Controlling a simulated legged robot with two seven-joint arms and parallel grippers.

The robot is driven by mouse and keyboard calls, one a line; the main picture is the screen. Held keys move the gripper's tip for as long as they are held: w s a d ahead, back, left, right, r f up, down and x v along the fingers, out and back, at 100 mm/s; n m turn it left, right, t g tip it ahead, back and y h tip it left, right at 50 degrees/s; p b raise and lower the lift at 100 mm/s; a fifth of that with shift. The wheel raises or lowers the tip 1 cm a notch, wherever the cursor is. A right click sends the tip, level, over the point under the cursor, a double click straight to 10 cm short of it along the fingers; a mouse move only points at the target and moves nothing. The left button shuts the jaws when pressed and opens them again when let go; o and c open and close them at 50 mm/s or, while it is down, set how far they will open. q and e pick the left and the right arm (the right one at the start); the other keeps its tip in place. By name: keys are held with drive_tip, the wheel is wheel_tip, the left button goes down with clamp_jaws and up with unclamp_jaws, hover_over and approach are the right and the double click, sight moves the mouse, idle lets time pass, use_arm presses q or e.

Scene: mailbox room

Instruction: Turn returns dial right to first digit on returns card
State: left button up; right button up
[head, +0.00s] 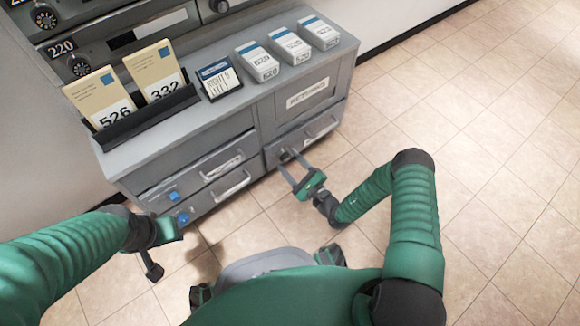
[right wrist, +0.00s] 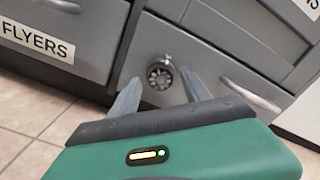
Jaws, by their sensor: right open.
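The returns dial (right wrist: 160,75) is a round dark knob with a silver rim on a grey drawer front in the right wrist view. In the head view it is small and partly covered by my fingers. My right gripper (head: 289,159) is open, its fingers pointing at the drawer front. In the right wrist view the fingertips (right wrist: 159,77) stand on either side of the dial, and I cannot tell whether they touch it. A small blue-topped card (head: 217,79) stands in a dark holder on the cabinet top; its text is hard to read. My left gripper (head: 160,250) is low at the left.
A RETURNS label (head: 308,93) is on the cabinet front. Drawer handles flank the dial. The tiled floor (head: 480,110) at the right is clear.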

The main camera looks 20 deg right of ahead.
drive_tip(key=shift+w, duration=0.1)
clamp_jaws()
idle(0.3)
drive_tip(key=shift+d+m+p, duration=0.1)
drive_tip(key=shift+m+p, duration=3.55)
drive_tip(key=shift+m, duration=6.65)
